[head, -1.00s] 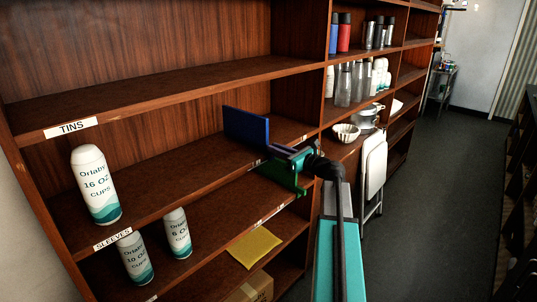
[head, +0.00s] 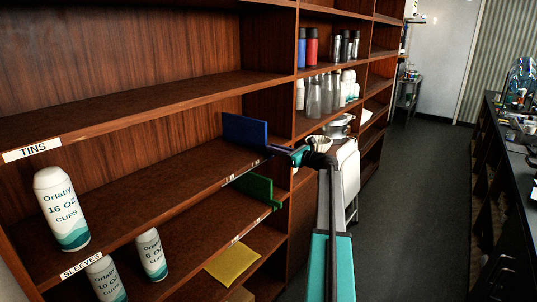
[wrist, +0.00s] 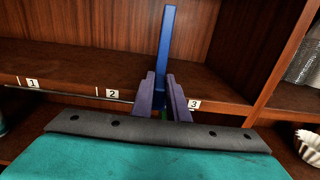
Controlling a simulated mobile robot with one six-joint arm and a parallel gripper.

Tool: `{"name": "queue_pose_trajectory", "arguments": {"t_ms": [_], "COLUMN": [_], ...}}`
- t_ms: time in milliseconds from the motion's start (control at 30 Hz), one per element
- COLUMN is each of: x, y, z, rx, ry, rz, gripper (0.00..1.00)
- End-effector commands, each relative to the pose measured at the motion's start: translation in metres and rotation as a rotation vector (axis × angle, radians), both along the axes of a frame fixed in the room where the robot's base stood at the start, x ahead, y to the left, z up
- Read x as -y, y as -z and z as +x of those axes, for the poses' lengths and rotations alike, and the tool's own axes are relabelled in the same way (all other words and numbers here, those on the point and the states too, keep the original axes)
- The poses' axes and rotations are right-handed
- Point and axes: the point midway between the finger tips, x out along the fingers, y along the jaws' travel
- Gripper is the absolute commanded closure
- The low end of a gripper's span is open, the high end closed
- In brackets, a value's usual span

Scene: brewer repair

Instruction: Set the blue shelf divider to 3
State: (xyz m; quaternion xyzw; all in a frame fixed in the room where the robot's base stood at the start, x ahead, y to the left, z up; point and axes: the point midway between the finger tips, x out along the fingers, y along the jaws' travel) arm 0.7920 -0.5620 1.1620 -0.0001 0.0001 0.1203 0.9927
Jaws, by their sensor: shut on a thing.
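The blue shelf divider (head: 245,130) stands upright on the middle shelf, near that bay's right end. It also shows in the wrist view (wrist: 165,60), between the "2" label (wrist: 112,93) and the "3" label (wrist: 194,104), close to the left of "3". My gripper (head: 297,155) is at the divider's front edge. In the wrist view its two fingers (wrist: 164,95) are shut on the divider, one on each side. The right finger hides the shelf edge just left of "3", so I cannot see a tick there. The "1" label (wrist: 33,84) is farther left.
A green divider (head: 256,188) stands on the shelf below. A white cup tin (head: 61,210) stands at the left of the middle shelf. An upright post (head: 290,215) bounds the bay on the right. A white fluted bowl (wrist: 308,143) shows beyond it. The aisle floor (head: 430,200) is clear.

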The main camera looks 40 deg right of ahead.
Motion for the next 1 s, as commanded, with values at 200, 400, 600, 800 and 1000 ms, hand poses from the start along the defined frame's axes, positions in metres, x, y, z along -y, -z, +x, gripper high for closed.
{"name": "queue_pose_trajectory", "arguments": {"t_ms": [200,400,600,800,1000], "x": [0.03,0.043,0.047,0.048,0.048], "y": [-0.001,-0.001,-0.002,-0.003,-0.003], "z": [0.009,0.011,0.011,0.011,0.011], "rx": [0.003,0.003,0.003,0.004,0.003], "ry": [0.002,0.002,0.003,0.006,0.007], "rz": [0.002,0.002,0.001,0.001,0.001], "gripper": [1.0,1.0,1.0,1.0,0.67]}}
